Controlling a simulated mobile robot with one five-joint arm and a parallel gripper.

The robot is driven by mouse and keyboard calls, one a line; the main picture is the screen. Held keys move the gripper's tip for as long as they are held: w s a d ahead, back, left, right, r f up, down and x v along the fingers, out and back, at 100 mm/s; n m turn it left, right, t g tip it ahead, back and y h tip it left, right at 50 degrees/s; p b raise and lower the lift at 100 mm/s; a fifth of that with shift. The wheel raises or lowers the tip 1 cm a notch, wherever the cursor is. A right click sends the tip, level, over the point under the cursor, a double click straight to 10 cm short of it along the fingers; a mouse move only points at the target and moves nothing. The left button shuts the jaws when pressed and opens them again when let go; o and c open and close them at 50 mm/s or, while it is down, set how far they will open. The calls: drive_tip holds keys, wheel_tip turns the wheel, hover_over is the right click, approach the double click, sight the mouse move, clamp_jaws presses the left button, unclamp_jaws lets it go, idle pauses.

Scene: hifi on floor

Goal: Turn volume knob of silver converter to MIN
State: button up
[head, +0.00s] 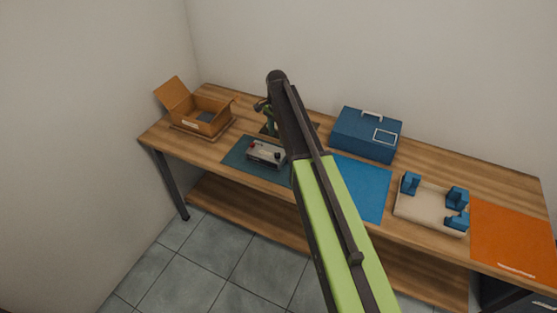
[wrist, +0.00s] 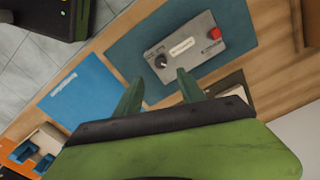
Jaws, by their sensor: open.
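The silver converter (head: 265,152) sits on a dark teal mat (head: 240,165). In the wrist view the converter (wrist: 190,60) has a black round volume knob (wrist: 161,62) with a light mark, a white label and a red button (wrist: 215,33). The scale lettering is too small to read. My gripper (wrist: 157,93) is open and empty. Its green fingers point toward the converter's knob end and appear apart from the knob. In the head view my gripper (head: 268,112) is partly hidden behind my arm, above the bench behind the converter.
An open cardboard box (head: 208,105) stands at the left. A blue case (head: 367,134) stands behind a blue mat (head: 360,188). To the right are a beige tray (head: 420,208) with blue blocks and an orange mat (head: 510,238). A wall runs behind the wooden bench.

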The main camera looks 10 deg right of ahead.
sight(278, 155)
wheel_tip(278, 155, down, 10)
drive_tip(key=b, duration=0.8)
drive_tip(key=shift+f+b, duration=0.2)
drive_tip(key=shift+b, duration=0.2)
drive_tip(key=shift+r, duration=0.1)
drive_tip(key=shift+c, duration=0.4)
drive_tip(key=c, duration=0.9)
drive_tip(key=shift+d, duration=0.25)
clamp_jaws()
drive_tip(key=shift+a, duration=0.15)
